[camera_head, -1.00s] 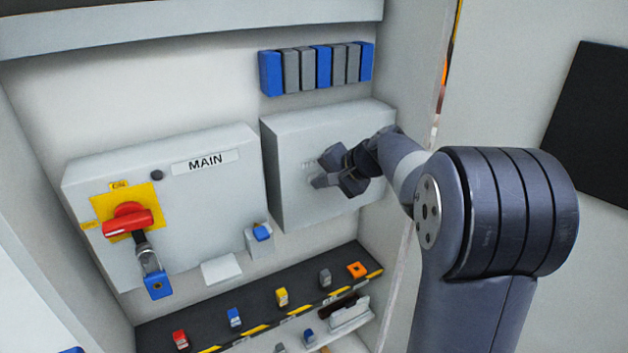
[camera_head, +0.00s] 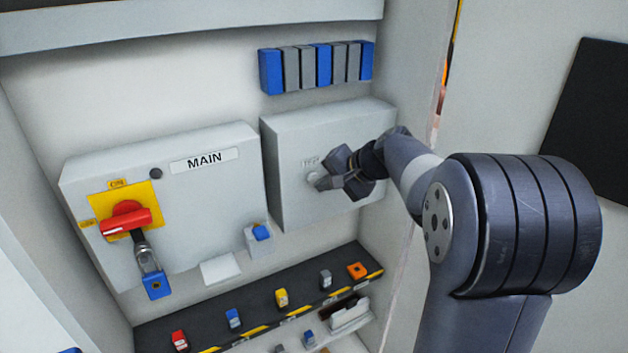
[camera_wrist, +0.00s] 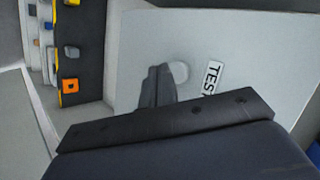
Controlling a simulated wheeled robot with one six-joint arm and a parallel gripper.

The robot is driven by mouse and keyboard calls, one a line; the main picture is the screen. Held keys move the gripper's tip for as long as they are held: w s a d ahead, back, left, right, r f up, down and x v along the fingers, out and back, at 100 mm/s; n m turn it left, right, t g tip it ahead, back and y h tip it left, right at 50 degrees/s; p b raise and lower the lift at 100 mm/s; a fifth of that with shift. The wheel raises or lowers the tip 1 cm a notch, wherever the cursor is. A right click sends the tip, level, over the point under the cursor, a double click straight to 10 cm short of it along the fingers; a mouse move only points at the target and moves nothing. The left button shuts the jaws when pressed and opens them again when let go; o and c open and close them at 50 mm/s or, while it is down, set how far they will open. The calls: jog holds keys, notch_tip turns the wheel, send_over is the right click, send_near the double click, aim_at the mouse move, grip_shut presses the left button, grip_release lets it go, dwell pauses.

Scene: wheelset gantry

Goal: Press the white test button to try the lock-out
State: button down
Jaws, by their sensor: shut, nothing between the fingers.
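The white round test button (camera_head: 313,178) is on the front of the right grey box (camera_head: 290,150), under a small TEST label (camera_head: 310,162). My gripper (camera_head: 322,184) is shut and empty, its tips just right of and below the button in the head view. In the wrist view the pale button (camera_wrist: 181,71) shows beside the tips of my gripper (camera_wrist: 163,70), between them and the TEST label (camera_wrist: 213,78). Part of the button is hidden by the fingers. Whether the tips touch it I cannot tell.
Left of it is the MAIN box (camera_head: 210,200) with a red handle (camera_head: 127,221) on a yellow plate and a blue padlock (camera_head: 157,285) hanging below. A dark shelf (camera_head: 260,310) with several coloured padlocks runs underneath. Blue and grey blocks (camera_head: 322,66) sit above.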

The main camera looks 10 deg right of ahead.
jog(key=s, duration=0.1)
jog(key=s+d+b, duration=0.1)
jog(key=s, duration=0.1)
jog(key=s+b, duration=0.1)
jog(key=shift+s+d, duration=0.25)
jog(key=shift+s, duration=0.15)
dwell(0.5)
jog(key=s, duration=0.1)
jog(key=s+d, duration=0.1)
jog(key=s, duration=0.1)
jog(key=shift+s+d, duration=0.1)
jog(key=shift+s, duration=0.2)
dwell(0.5)
